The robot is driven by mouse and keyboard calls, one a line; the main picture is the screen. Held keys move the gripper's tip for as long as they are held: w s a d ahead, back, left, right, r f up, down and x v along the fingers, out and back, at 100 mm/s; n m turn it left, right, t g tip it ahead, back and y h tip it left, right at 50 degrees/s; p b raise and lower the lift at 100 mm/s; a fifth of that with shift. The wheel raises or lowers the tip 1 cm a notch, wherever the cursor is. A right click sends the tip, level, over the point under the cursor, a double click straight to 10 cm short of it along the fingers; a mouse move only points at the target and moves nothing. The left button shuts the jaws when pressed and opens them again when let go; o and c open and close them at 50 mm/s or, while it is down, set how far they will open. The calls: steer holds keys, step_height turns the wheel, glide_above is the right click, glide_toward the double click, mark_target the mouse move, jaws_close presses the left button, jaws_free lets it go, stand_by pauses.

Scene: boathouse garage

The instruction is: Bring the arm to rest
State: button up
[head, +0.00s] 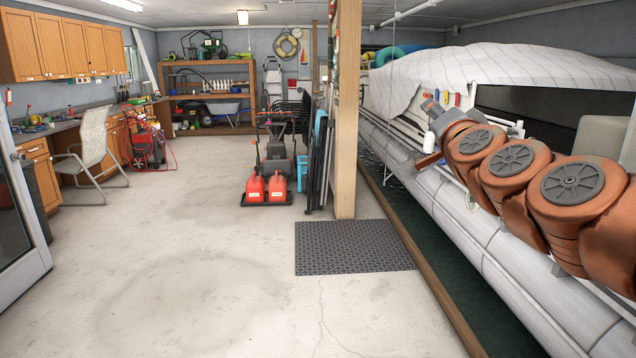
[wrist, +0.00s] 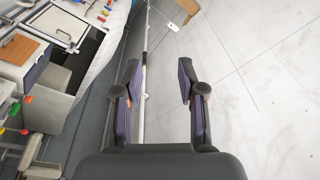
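My arm (head: 510,160), orange with grey round joint caps, reaches in from the right edge in the head view, in front of the covered boat. In the wrist view my gripper (wrist: 158,85) is open. Its two dark fingers with purplish pads stand apart, and nothing is held between them. A thin pale rail or edge shows behind the gap. In the head view the fingers cannot be made out clearly at the far end of the arm.
A boat (head: 455,215) with a white cover (head: 500,68) lies along the right. A wooden post (head: 346,110) and red fuel cans (head: 267,189) stand mid-room. A dark mat (head: 354,247) lies on the floor. The concrete floor (head: 190,270) in front is clear. A chair (head: 90,150) stands left.

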steer(key=s+a+f+n+g+y+p, duration=0.1)
steer(key=s+a+f+n+g+y, duration=0.15)
steer(key=s+a+f, duration=0.4)
steer(key=s+a+f+n+g+y, duration=0.1)
steer(key=s+a+f+n+g, duration=0.2)
steer(key=f, duration=0.6)
steer(key=s+a+f+n+g+y+p, duration=0.1)
steer(key=s+a+f+n+g+y, duration=0.1)
steer(key=s+a+f+n+g, duration=0.45)
steer(key=s+d+f+g+h, duration=0.1)
steer(key=s+d+f+g, duration=0.2)
steer(key=s+f, duration=0.2)
steer(key=s+d+f+m+g+h, duration=0.1)
steer(key=s+d+f+g+h, duration=0.1)
steer(key=s, duration=1)
steer(key=s+d+f+g+h+p, duration=0.1)
steer(key=s+d+f+g, duration=0.3)
steer(key=s+f, duration=0.4)
steer(key=shift+s+d+f, duration=0.15)
steer(key=shift+d+f, duration=0.2)
steer(key=shift+d, duration=0.45)
steer(key=shift+d+h, duration=0.1)
steer(key=shift+h, duration=0.15)
